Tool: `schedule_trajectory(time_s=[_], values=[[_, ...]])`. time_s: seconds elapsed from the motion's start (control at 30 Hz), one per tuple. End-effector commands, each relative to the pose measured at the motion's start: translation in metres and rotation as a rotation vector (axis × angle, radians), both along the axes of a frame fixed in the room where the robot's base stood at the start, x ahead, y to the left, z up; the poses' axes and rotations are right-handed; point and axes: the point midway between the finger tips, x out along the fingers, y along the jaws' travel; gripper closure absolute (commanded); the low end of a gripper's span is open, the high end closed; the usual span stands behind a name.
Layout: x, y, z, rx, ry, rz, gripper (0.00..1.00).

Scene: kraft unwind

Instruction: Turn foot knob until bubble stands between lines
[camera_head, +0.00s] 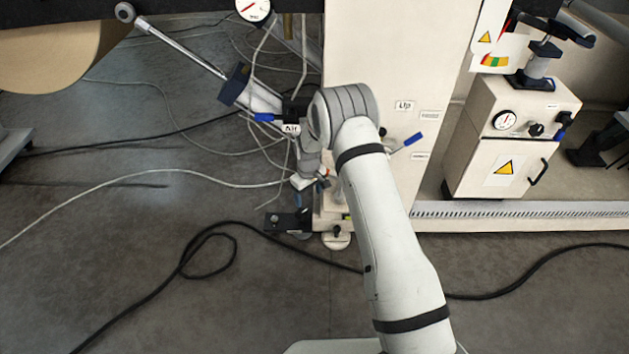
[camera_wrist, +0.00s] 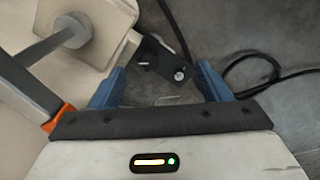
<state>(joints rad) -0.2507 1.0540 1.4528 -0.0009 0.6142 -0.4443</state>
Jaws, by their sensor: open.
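My gripper (camera_wrist: 158,88) is open in the wrist view, its two blue fingers apart with nothing held between them. In the head view my gripper (camera_head: 304,185) is small and partly hidden by my arm, low beside the beige machine's foot. A round foot pad with a dark knob (camera_head: 336,238) shows at the machine's bottom corner. In the wrist view a grey round knob-like part with a stem (camera_wrist: 70,30) is at upper left, on a beige plate. A dark bracket with a bright bolt (camera_wrist: 165,58) lies just beyond the fingertips. I cannot make out a bubble or its lines.
A black block (camera_head: 288,222) sits on the floor left of the foot. Black cable (camera_head: 210,235) and pale hoses (camera_head: 120,180) lie across the floor. The beige machine column (camera_head: 385,60) rises behind. A grey bar with an orange end (camera_wrist: 30,90) is close left of my gripper.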

Motion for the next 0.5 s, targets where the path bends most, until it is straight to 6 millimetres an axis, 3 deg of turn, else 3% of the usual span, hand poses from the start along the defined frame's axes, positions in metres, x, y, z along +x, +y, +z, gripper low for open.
schedule_trajectory(time_s=[0.2,0.5], values=[[-0.005,-0.01,0.044,0.002,-0.008,-0.037,0.29],[-0.012,-0.019,0.078,0.003,-0.011,-0.072,0.29]])
